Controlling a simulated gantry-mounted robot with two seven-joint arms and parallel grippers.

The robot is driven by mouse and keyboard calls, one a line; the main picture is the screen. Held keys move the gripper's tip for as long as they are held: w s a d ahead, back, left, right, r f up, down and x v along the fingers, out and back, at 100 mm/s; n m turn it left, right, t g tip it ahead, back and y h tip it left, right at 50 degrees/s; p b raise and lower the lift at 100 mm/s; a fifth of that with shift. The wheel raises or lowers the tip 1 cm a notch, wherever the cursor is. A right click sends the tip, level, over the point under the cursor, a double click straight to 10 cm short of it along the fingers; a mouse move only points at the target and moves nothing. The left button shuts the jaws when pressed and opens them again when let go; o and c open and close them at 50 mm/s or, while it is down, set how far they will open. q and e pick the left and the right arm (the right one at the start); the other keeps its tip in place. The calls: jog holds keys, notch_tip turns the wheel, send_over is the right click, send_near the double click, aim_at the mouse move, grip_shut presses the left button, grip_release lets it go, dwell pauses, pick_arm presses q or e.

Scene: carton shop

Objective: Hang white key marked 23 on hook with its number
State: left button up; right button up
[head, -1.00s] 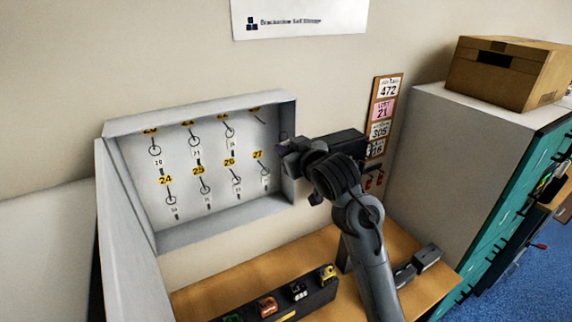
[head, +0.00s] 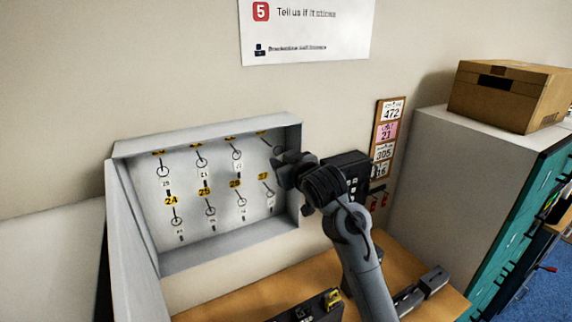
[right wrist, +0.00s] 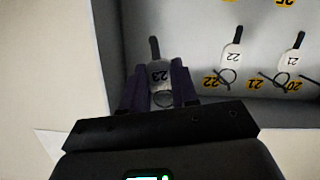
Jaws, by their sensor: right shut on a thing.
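The white key tag marked 23 (right wrist: 160,75) is between the fingers of my right gripper (right wrist: 157,90) in the right wrist view, where it appears upside down. A dark key part sticks out beyond it, and a ring shows on the gripper side. In the head view my right gripper (head: 281,160) is at the right end of the open key cabinet (head: 220,253), by the upper hook row. The yellow label at the right end of that row (head: 268,133) is too small to read. I cannot tell whether the ring touches a hook. My left gripper is not in view.
Several tagged keys hang to the left, including tag 22 (right wrist: 233,57) and tag 21 (right wrist: 292,62). The cabinet's right wall is close to my gripper. A black keypad box (head: 350,172) and a tag board (head: 386,140) are on the wall to the right.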

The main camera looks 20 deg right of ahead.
jog(key=shift+w+a+f, duration=0.1)
jog(key=shift+w+a, duration=0.1)
jog(key=shift+w, duration=1.55)
jog(key=shift+w+f, duration=0.3)
jog(key=shift+w, duration=0.3)
jog(key=shift+w, duration=0.1)
jog(key=o, duration=0.9)
jog(key=shift+f, duration=0.1)
